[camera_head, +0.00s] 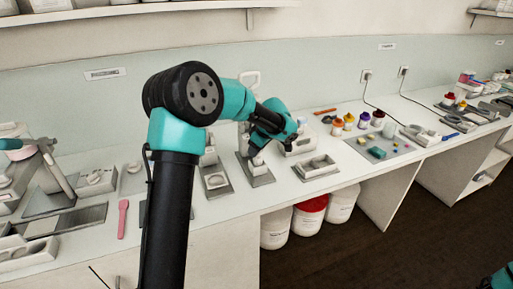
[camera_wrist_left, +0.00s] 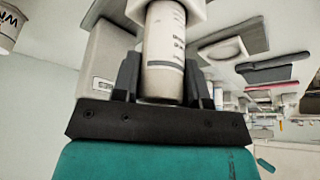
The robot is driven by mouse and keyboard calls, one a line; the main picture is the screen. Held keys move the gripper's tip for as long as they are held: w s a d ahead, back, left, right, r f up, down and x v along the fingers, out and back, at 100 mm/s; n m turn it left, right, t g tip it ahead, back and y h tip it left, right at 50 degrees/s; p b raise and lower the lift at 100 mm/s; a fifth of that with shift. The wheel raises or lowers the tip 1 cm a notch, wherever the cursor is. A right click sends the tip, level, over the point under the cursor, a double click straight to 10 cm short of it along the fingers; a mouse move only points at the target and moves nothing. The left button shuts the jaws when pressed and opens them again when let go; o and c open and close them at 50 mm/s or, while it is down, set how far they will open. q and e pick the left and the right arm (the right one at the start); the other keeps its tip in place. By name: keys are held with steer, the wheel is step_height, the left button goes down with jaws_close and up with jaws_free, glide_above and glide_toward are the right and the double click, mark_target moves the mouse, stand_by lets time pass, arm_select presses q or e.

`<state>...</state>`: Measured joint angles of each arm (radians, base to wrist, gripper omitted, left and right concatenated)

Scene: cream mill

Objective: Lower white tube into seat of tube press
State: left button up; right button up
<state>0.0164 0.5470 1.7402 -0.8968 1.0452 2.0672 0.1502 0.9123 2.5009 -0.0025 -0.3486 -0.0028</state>
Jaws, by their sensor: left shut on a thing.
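My left gripper (camera_wrist_left: 162,78) is shut on the white tube (camera_wrist_left: 165,50), one dark finger on each side of it in the left wrist view. The tube carries dark print. Its far end meets a pale, thick-walled part (camera_wrist_left: 196,11) of the tube press; I cannot tell how deep it sits. In the head view my left gripper (camera_head: 266,138) points down over the press, whose grey base plate (camera_head: 262,180) shows below. The gripper and wrist hide most of the tube there. My right gripper is not in view.
Grey plates with pale fixtures stand on both sides, one at the right (camera_head: 318,168) and one at the left (camera_head: 214,184). A grey mat (camera_head: 400,147) with small coloured pieces lies farther right. A pink spatula (camera_head: 122,220) lies left of my arm. White tubs (camera_head: 276,228) stand below the counter.

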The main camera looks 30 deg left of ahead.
arm_select(q)
steer(key=shift+f, duration=0.55)
stand_by(0.5)
steer(key=o, duration=1.2)
steer(key=shift+o, duration=0.2)
steer(key=shift+r, duration=3)
